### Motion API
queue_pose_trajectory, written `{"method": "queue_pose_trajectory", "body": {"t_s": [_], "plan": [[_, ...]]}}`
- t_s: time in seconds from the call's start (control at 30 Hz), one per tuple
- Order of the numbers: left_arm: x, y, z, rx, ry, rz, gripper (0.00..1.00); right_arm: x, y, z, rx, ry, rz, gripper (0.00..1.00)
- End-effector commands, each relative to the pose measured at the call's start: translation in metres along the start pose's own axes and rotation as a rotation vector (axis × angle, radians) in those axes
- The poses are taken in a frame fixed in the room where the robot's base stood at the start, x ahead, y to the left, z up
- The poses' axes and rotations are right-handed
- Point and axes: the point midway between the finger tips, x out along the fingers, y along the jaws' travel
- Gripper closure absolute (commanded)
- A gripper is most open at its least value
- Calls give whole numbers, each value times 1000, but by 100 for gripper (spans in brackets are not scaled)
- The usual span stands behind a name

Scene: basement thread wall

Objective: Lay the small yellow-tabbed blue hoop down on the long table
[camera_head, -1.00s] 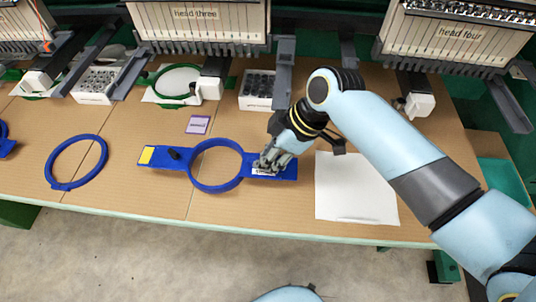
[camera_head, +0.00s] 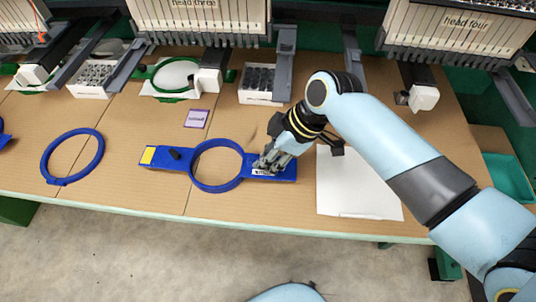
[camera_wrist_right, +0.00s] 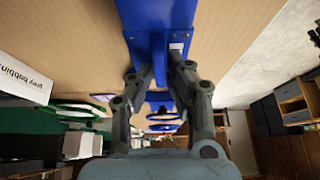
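The blue hoop (camera_head: 240,179) has a yellow tab (camera_head: 148,155) at its left end, a black knob beside it, and a round ring in the middle. It looks level over the long table (camera_head: 120,202); I cannot tell whether it touches the top. My right gripper (camera_head: 264,167) is closed around its right-hand bar, near a white label. In the right wrist view the two fingers (camera_wrist_right: 160,80) stand on either side of the blue bar (camera_wrist_right: 158,14). My left gripper is not in view.
A larger plain blue hoop (camera_head: 72,157) lies to the left. A small purple card (camera_head: 197,118) lies behind the held hoop, and a white sheet (camera_head: 358,188) to its right. Bobbin trays (camera_head: 262,82) and a green hoop (camera_head: 172,78) stand farther back, under the machine heads.

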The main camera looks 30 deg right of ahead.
Motion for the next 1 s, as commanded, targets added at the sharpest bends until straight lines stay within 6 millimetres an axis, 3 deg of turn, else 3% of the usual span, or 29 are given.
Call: {"method": "queue_pose_trajectory", "body": {"t_s": [0.03,0.17,0.53,1.0], "plan": [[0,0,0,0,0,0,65,0,0,0,0,-1,-1,77],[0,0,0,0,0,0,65,0,0,0,0,-1,-1,60],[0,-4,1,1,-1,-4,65,-7,0,1,-1,-2,0,59],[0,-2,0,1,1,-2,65,-100,1,1,-2,-3,2,59]]}}
